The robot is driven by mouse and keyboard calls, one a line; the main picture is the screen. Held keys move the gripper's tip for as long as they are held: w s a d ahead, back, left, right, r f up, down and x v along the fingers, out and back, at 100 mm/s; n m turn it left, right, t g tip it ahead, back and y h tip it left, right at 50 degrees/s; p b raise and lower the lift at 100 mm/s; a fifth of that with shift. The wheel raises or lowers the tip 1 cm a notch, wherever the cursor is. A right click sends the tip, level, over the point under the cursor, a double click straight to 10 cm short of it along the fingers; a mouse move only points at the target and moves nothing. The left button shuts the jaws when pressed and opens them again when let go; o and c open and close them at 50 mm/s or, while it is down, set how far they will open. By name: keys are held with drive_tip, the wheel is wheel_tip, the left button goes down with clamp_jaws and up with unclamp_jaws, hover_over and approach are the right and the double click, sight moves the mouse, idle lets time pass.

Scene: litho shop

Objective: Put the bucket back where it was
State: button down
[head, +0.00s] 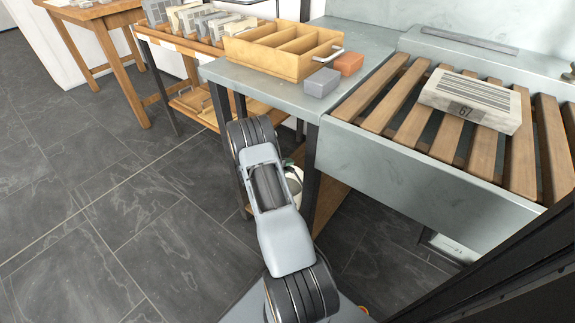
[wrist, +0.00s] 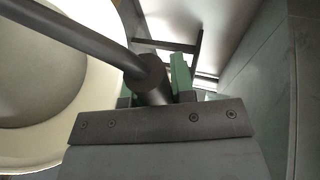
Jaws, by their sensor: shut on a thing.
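The bucket (wrist: 85,130) fills the left of the wrist view, with a cream rim and inner wall and a grey-beige inside. Its dark bar-shaped handle (wrist: 75,35) runs across the opening to my gripper (wrist: 153,86). My gripper, with green finger pads, is shut on the handle. In the head view a small part of the white bucket (head: 294,188) shows behind my arm, by the legs of the grey-topped table. My arm hides most of it, and I cannot tell whether its base rests on anything.
The grey-topped table (head: 240,76) carries a wooden divided tray (head: 265,57), a grey block (head: 321,83) and an orange block (head: 348,63). A wooden lower shelf (head: 333,195) lies under it. A slatted bench (head: 405,165) with a labelled slab (head: 470,100) stands right. Dark floor (head: 90,200) is clear left.

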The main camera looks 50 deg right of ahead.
drive_tip(key=shift+f+b, duration=0.8)
drive_tip(key=shift+f, duration=1)
drive_tip(key=c, duration=1)
unclamp_jaws()
drive_tip(key=shift+f, duration=0.15)
drive_tip(key=shift+o, duration=0.2)
drive_tip(key=p+v, duration=0.2)
drive_tip(key=v, duration=0.5)
drive_tip(key=shift+a+r+p, duration=0.2)
drive_tip(key=shift+a+p, duration=0.1)
